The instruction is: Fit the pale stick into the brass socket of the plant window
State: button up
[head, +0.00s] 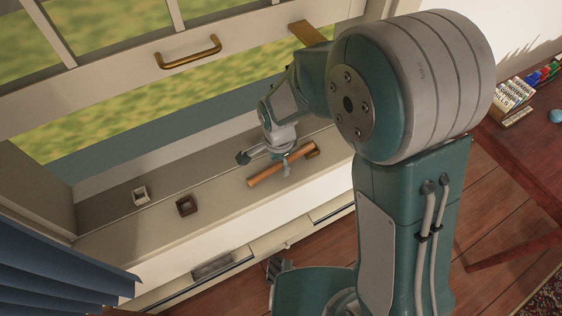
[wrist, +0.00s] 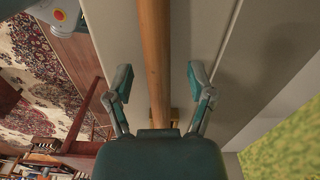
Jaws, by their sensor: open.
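A long orange-brown wooden stick (head: 268,174), the only stick I can make out, lies along the sill in the head view. In the wrist view the stick (wrist: 155,50) runs lengthwise between my fingers. My gripper (head: 266,163) is open above the stick; in the wrist view its fingers (wrist: 160,78) stand apart on either side, with gaps to the wood. A small brass-coloured block (head: 313,152) is at the stick's right end; it also shows beside the stick in the wrist view (wrist: 174,114). Whether they join is unclear. A dark square hollow fitting (head: 186,206) sits left of the stick.
A pale square hollow fitting (head: 140,196) sits farther left on the sill (head: 110,236). The raised window sash with a brass handle (head: 188,52) is above. A red-brown table (head: 530,150) with books stands at right.

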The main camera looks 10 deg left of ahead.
grip_shut()
dwell(0.3)
